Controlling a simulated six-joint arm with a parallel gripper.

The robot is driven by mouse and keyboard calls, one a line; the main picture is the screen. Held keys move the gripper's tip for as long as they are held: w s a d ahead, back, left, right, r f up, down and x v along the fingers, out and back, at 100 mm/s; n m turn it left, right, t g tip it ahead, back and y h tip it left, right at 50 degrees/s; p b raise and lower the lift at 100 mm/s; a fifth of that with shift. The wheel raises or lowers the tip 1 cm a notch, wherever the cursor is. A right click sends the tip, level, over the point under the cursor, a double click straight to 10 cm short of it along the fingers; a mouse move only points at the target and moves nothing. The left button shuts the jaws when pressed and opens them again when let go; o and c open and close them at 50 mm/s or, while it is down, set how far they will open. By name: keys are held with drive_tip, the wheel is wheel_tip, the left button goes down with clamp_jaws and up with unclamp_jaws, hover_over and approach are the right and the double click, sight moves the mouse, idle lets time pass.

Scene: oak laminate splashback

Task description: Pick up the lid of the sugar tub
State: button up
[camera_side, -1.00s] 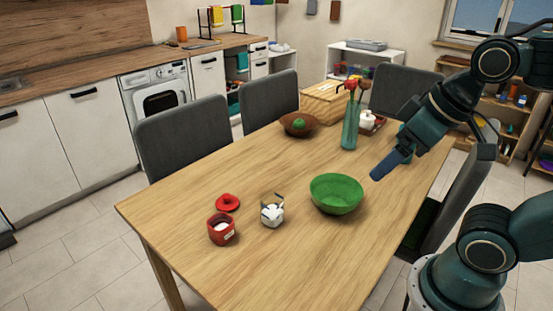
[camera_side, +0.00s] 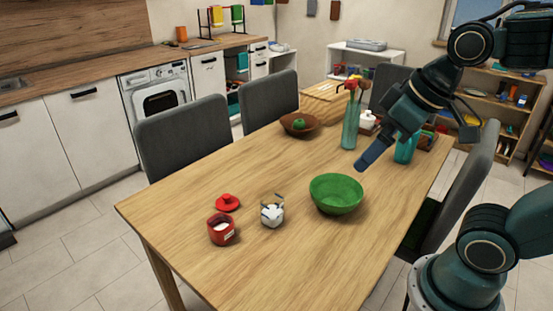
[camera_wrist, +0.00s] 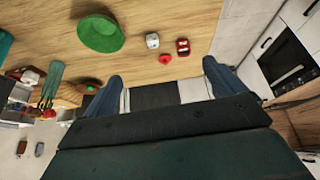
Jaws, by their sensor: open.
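The red lid (camera_side: 228,202) lies flat on the table, just behind the red sugar tub (camera_side: 221,229), apart from it. The tub stands upright and open, with white contents showing. In the wrist view the lid (camera_wrist: 166,59) and the tub (camera_wrist: 182,46) show near the top middle. My gripper (camera_side: 362,167) is in the air above the right side of the table, behind and right of the green bowl, well away from the lid. In the wrist view its two blue fingers (camera_wrist: 162,75) are spread wide with nothing between them.
A glass jar with white contents (camera_side: 272,211) stands right of the tub. The green bowl (camera_side: 336,194) stands between the jar and my gripper. A vase (camera_side: 350,126) and a brown bowl (camera_side: 299,125) stand farther back. Grey chairs (camera_side: 183,136) line the table (camera_side: 220,172). The table's left part is clear.

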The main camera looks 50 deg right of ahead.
drive_tip(key=w+r+n, duration=0.1)
drive_tip(key=w+n, duration=0.1)
drive_tip(key=w, duration=1)
drive_tip(key=n+g+y, duration=0.2)
drive_tip(key=n+y, duration=0.1)
drive_tip(key=n, duration=0.3)
hover_over(227, 195)
drive_tip(key=s+d, duration=0.3)
drive_tip(key=s, duration=0.1)
wheel_tip(227, 195, down, 24)
drive_tip(key=shift+d+x, duration=0.1)
drive_tip(key=shift+x, duration=2.1)
drive_tip(key=shift+d+x, duration=0.15)
drive_tip(key=shift+x, duration=2)
drive_tip(key=shift+w+f, duration=0.1)
drive_tip(key=shift+x, duration=2.5)
drive_tip(key=c, duration=1)
